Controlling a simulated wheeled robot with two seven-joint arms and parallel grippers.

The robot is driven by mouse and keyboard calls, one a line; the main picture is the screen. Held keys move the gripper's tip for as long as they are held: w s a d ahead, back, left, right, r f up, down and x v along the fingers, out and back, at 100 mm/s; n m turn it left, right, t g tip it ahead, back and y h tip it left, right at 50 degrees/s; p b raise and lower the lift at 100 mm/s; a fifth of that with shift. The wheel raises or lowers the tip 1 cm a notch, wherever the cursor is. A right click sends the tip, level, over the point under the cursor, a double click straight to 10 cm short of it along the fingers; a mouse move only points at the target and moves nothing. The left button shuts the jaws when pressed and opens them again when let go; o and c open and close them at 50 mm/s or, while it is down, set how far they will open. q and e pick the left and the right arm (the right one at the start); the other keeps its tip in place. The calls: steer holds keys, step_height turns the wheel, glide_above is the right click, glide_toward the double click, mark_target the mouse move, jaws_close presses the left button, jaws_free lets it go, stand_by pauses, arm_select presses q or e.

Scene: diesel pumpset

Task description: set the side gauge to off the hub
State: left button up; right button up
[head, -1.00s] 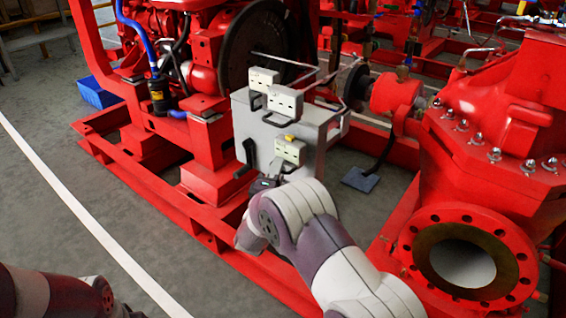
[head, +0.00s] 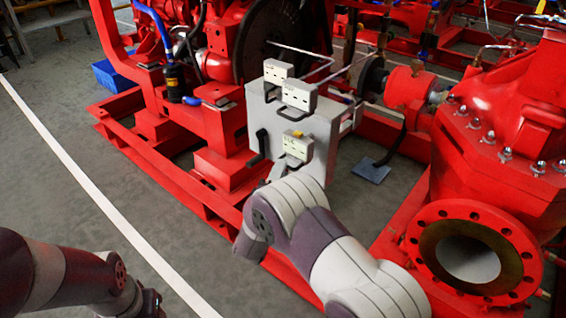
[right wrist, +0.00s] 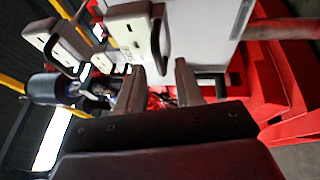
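The grey hub (head: 315,135) is a box on the red pump frame. The side gauge (head: 297,147) is a small pale block with a dark handle, low on the hub's front face, with a yellow piece above it. My right gripper (head: 277,172) is just below it, mostly hidden by my forearm. A pale gauge with a dark loop handle (right wrist: 130,38), seemingly the side gauge, is just beyond the fingertips. My left gripper (head: 150,302) is at the bottom edge, mostly cut off.
Two similar gauges stand atop the hub, one behind (head: 277,72) and one nearer (head: 299,94). A black lever (head: 258,147) sticks out at the hub's left. A red pump with a round flange (head: 472,252) is on the right. The floor at left (head: 45,190) is clear.

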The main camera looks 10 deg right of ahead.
steer(key=p+v, duration=0.3)
steer(key=v, duration=0.6)
steer(key=shift+s+a, duration=0.2)
steer(key=shift+s, duration=0.1)
